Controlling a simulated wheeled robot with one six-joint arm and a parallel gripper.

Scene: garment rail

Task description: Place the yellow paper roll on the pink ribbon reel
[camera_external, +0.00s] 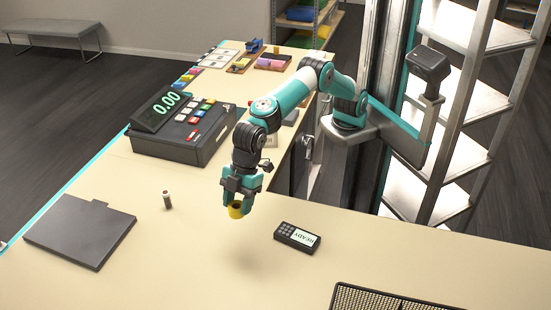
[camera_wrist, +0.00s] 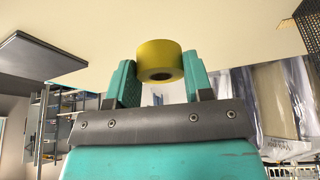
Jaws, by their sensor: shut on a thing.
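My gripper (camera_external: 238,207) hangs over the near part of the cream counter, fingers pointing down. It is shut on the yellow paper roll (camera_external: 235,211), which it holds above the counter. In the wrist view the roll (camera_wrist: 153,54) sits between the two teal fingers of my gripper (camera_wrist: 160,80), its dark core hole showing. I cannot make out a pink ribbon reel for certain. Small pink and purple pieces lie in a tray (camera_external: 259,67) on the far counter, too small to tell.
A card terminal (camera_external: 297,237) lies to the right. A cash register (camera_external: 180,135) stands behind. A black mesh tray (camera_external: 385,298) is at front right.

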